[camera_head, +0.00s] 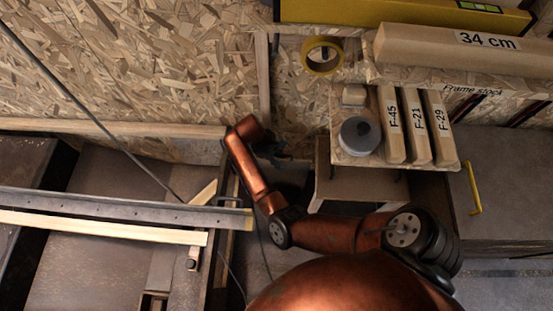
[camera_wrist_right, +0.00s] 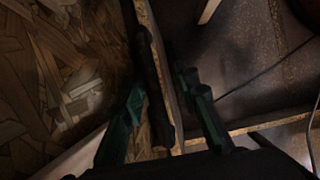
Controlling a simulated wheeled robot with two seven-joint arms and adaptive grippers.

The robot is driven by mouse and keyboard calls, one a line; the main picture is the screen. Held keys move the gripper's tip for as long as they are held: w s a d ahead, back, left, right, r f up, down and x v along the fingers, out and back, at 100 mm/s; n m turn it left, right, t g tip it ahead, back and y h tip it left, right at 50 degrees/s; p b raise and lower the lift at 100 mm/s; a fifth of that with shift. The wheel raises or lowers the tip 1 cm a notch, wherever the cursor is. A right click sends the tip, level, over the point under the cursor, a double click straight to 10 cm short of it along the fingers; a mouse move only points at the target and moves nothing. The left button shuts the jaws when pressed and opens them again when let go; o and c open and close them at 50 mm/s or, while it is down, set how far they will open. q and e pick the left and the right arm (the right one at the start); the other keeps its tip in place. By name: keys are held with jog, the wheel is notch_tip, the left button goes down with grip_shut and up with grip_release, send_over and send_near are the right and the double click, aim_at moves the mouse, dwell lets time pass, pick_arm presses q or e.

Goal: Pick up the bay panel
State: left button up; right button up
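In the right wrist view a thin upright board (camera_wrist_right: 160,70), seen nearly edge-on with a pale wood edge and a dark face, stands between the fingers; it looks like the bay panel, though I cannot be sure. My right gripper (camera_wrist_right: 165,115) is open around it, with a finger on each side and gaps visible. In the head view my right gripper (camera_head: 272,152) is small and dark, low in front of the chipboard wall. I cannot single out the panel there. My left gripper is not in view.
A yellow tape roll (camera_head: 322,55) is above. A long metal rail (camera_head: 110,205) and pale strip (camera_head: 100,227) lie left. A yellow handle (camera_head: 473,188) is right.

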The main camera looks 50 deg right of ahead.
jog(key=shift+c, duration=0.7)
grip_shut()
dwell(0.4)
